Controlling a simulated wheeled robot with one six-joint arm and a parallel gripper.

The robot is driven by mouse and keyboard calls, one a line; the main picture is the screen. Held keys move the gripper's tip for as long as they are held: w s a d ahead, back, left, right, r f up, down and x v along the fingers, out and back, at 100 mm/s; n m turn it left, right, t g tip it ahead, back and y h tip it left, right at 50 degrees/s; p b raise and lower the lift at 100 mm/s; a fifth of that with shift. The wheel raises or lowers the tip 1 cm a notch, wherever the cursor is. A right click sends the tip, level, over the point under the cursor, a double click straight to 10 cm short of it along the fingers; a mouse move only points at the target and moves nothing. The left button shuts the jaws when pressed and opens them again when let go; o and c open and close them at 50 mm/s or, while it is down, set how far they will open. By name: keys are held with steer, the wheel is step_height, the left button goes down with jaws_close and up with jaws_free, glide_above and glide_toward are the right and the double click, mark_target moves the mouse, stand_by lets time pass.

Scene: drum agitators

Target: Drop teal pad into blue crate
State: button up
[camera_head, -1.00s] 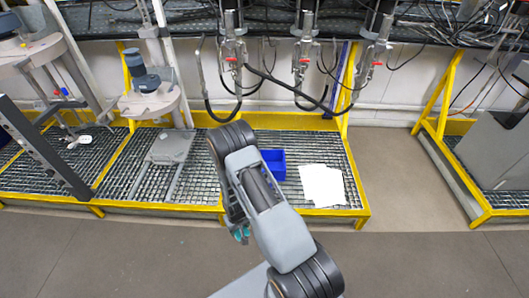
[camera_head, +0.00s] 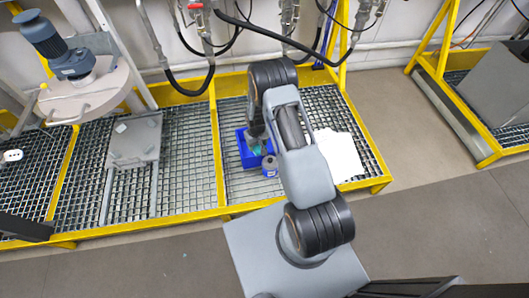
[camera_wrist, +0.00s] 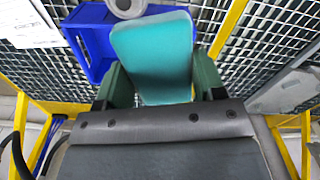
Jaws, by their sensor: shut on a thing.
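The teal pad (camera_wrist: 152,50) is held upright between the two green fingers of my gripper (camera_wrist: 157,82) in the wrist view. A bit of the pad (camera_head: 259,150) shows below my gripper (camera_head: 258,144) in the head view. The blue crate (camera_head: 243,158) sits on the grating, and the pad appears over it in the head view, partly covering its inside. In the wrist view the crate (camera_wrist: 80,35) shows behind and left of the pad, which hides part of it. The exact height of the pad above the crate is unclear.
A small round blue-grey container (camera_head: 269,168) stands beside the crate's front right corner. White sheets (camera_head: 338,155) lie right of the crate, partly behind my arm. Yellow rails (camera_head: 218,150) border the grating. Black hoses (camera_head: 285,37) hang above the back.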

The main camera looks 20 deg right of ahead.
steer(key=w+d+f+n+b, duration=0.1)
steer(key=w+d+f+b, duration=0.4)
steer(key=w+b, duration=0.3)
steer(key=w+d+f+n+b, duration=0.1)
steer(key=w+d+f+b, duration=0.4)
steer(key=b, duration=0.6)
steer(key=shift+w+f+b, duration=0.2)
steer(key=shift+f+b, duration=1.3)
steer(key=shift+f, duration=1.1)
steer(key=o, duration=0.9)
step_height(320, 180, up, 14)
steer(key=p, duration=0.5)
steer(key=shift+f, duration=0.1)
